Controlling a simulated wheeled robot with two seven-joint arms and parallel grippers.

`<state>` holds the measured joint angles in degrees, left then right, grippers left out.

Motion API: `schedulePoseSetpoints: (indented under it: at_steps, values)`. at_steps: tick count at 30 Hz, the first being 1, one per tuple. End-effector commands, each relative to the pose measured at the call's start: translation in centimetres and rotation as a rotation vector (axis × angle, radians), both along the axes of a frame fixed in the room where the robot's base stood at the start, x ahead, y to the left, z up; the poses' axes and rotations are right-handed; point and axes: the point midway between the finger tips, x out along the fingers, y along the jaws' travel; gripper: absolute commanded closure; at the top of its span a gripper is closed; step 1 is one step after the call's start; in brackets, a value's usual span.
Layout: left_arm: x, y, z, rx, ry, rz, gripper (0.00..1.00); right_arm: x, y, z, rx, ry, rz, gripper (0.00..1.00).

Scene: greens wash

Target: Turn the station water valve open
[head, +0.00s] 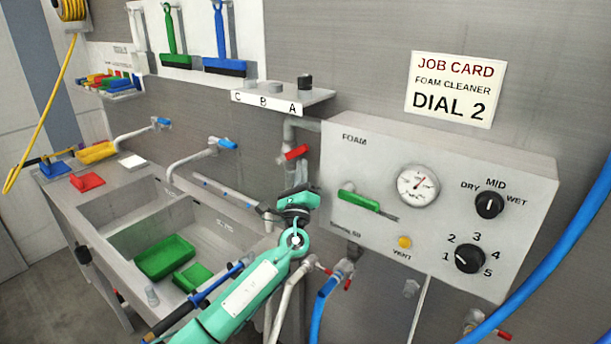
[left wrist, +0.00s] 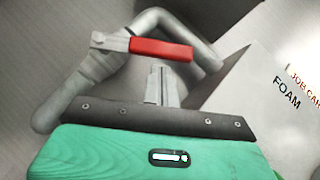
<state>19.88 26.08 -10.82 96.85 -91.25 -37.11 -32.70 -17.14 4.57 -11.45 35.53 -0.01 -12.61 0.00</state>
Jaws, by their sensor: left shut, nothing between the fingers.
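A red lever handle (head: 294,153) sits on the grey water pipe (head: 288,130) just left of the foam box. The lever points to the right, roughly crosswise to the upright pipe. It also shows in the left wrist view (left wrist: 162,50), its grey hub at its left end. My left gripper (head: 299,170) is shut and empty just below the lever. In the left wrist view its closed fingertips (left wrist: 162,72) point at the lever; whether they touch it I cannot tell. My right gripper is not in view.
The foam box (head: 360,150) with a green lever (head: 360,202), a gauge and two black dials stands close on the right. A small shelf (head: 310,97) juts out above the lever. The sink (head: 195,215) with green trays lies left. A blue hose (head: 570,235) hangs at right.

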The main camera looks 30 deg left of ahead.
Motion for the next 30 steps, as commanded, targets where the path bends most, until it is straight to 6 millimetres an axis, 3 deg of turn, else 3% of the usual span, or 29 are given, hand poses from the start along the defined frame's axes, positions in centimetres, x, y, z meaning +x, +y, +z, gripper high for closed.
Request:
schedulePoseSetpoints:
  at_steps: [30]
  values:
    - [0.03,0.51,1.33,-0.083,0.005,0.000,1.00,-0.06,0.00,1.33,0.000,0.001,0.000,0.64]
